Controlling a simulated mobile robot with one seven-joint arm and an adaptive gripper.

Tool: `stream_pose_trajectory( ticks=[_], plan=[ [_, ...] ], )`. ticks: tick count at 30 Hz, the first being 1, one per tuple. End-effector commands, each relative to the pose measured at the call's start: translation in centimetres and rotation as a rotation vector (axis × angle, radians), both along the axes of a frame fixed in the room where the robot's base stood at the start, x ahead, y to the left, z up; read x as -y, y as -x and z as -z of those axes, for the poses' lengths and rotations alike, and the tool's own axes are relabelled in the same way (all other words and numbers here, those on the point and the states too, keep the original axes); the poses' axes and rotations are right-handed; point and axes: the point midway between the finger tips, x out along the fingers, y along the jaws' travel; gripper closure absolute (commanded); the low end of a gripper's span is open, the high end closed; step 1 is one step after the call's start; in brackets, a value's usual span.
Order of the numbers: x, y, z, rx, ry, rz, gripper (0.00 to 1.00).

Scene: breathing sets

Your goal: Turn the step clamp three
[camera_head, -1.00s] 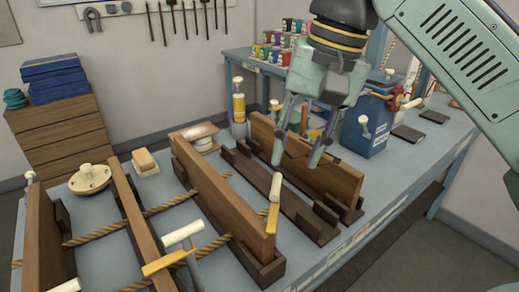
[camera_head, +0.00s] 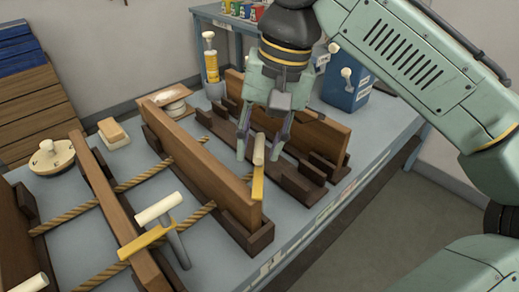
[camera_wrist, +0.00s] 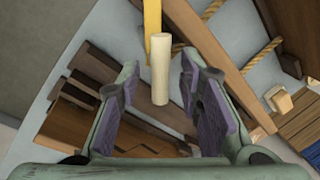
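A clamp with a cream handle (camera_head: 259,149) and a yellow bar (camera_head: 258,183) stands at the near end of a long brown board (camera_head: 200,158). In the wrist view the cream handle (camera_wrist: 160,72) appears upright between my fingers, with the yellow bar (camera_wrist: 153,18) beyond it. My gripper (camera_head: 262,146) is open around the handle's line of sight; gaps show on both sides, so neither finger (camera_wrist: 160,68) visibly touches it. A second clamp has a cream handle (camera_head: 159,208) and yellow bar (camera_head: 146,244). Which one is number three is not marked visibly.
Dark slotted racks and an upright board (camera_head: 318,130) stand right of the clamp, close to my gripper. Ropes (camera_head: 140,178) cross between boards at left. A blue container (camera_head: 345,90) and a yellow bottle (camera_head: 211,66) stand behind. The table's front edge is near.

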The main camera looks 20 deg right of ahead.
Motion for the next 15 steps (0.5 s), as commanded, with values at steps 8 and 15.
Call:
stream_pose_trajectory(
  ticks=[8,15],
  plan=[
    [-0.15,-0.07,0.62,0.0,0.0,-0.001,0.67],
    [-0.14,-0.07,0.59,0.0,0.0,-0.001,0.74]
  ],
)
